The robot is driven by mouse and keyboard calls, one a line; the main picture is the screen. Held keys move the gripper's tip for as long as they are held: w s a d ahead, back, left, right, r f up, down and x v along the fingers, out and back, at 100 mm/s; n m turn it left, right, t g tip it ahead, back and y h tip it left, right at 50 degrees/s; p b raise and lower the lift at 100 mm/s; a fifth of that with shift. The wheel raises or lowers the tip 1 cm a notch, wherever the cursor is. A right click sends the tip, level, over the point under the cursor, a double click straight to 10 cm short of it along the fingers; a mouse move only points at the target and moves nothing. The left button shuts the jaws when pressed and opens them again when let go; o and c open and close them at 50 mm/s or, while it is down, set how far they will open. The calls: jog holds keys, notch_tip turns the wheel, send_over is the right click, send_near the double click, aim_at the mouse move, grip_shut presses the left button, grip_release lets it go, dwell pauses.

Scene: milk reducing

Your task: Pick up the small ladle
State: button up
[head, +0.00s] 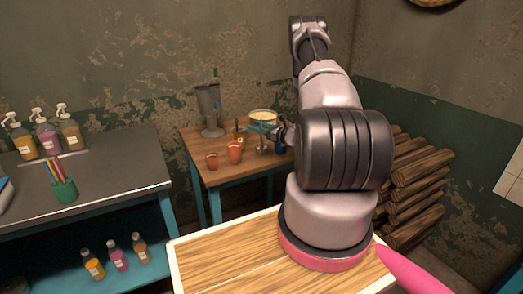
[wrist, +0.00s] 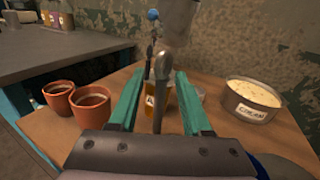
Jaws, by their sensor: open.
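My gripper (head: 263,129) is open over the small wooden table, with its teal fingers level and pointing left in the head view. In the wrist view, a grey metal utensil that looks like the small ladle (wrist: 158,92) stands upright between the two fingers (wrist: 158,73). Its rounded grey part is up near the fingertips and a thin shaft runs down towards the palm. The fingers show a gap on both sides of it. Its lower end is hidden by my gripper.
An orange labelled jar (wrist: 160,105) stands behind the ladle. Two reddish cups (head: 235,153) are at the left, and a pan of pale cream (wrist: 251,97) is at the right. A grey machine (head: 209,108) stands at the back. Stacked logs (head: 415,185) are right of the table.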

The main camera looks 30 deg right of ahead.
jog(key=shift+w+a, duration=0.15)
jog(key=shift+w, duration=0.2)
grip_shut()
jog(key=shift+r, duration=0.1)
